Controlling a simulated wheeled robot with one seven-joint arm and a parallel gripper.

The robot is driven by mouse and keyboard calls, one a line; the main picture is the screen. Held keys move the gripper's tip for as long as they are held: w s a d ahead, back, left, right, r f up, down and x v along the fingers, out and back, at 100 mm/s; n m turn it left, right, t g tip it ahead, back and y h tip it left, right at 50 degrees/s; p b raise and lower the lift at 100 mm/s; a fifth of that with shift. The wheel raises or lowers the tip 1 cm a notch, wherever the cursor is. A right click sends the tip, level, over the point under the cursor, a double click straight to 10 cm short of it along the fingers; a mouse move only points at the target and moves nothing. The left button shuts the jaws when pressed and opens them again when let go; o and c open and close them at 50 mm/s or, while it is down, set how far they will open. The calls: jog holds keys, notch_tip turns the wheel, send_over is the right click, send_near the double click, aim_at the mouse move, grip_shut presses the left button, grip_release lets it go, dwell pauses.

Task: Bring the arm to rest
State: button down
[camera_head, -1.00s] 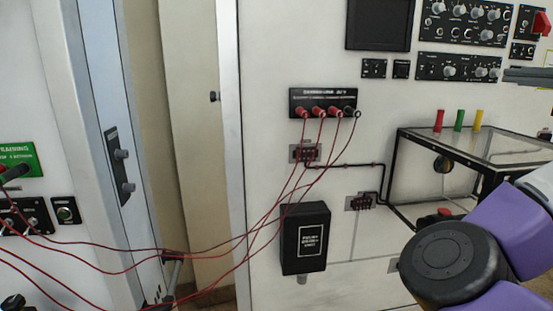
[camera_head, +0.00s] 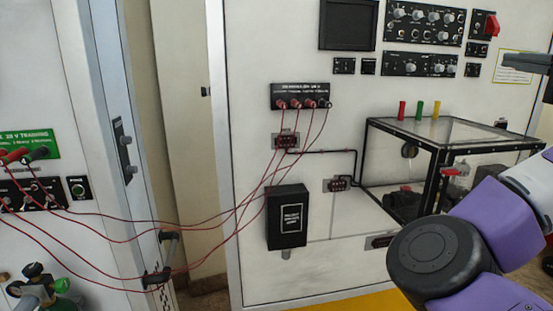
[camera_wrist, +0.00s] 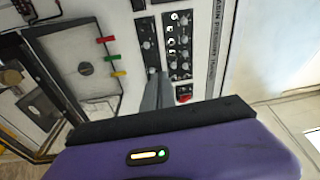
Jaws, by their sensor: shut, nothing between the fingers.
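My arm, purple and white with a dark round joint, reaches in from the right edge of the head view. My gripper (camera_head: 512,60) shows there only as grey finger ends at the upper right edge, in front of the trainer panel. In the wrist view its grey fingers (camera_wrist: 158,92) lie together, shut and empty, beyond my purple wrist. They point toward the panel's knobs and red switch. I cannot tell the exact gap to the panel, but no contact shows.
A glass-topped case (camera_head: 455,137) with red, green and yellow pegs stands below my gripper. A black box (camera_head: 286,217) hangs on the white panel. Red cables (camera_head: 215,222) span from the panel to the left cabinet (camera_head: 60,235). Gas valve fittings (camera_head: 38,285) show at lower left.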

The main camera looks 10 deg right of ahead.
jog(key=s+d+f+h, duration=0.25)
jog(key=d+h, duration=0.25)
jog(key=h, duration=0.4)
jog(key=s+a+f+n+t+y, duration=0.15)
jog(key=s+a+f+n, duration=0.25)
jog(key=a+f+n, duration=0.55)
jog(key=s+a+f+n+t+y, duration=0.15)
jog(key=s+a+f+n, duration=0.25)
jog(key=a+f, duration=0.95)
jog(key=s+a+f+n+g+y, duration=0.1)
jog(key=s+a+f, duration=0.3)
jog(key=s+f, duration=0.5)
jog(key=s+a+f+n+g+y, duration=0.2)
jog(key=s+a+f+g+y, duration=0.1)
jog(key=s+f, duration=0.6)
jog(key=s+a+f+n+g+y, duration=0.1)
jog(key=s+a+f+g+y, duration=0.2)
jog(key=s+a+f, duration=0.3)
jog(key=s+f, duration=0.3)
jog(key=s, duration=0.4)
jog(key=shift+s+y, duration=0.15)
jog(key=shift+y, duration=0.15)
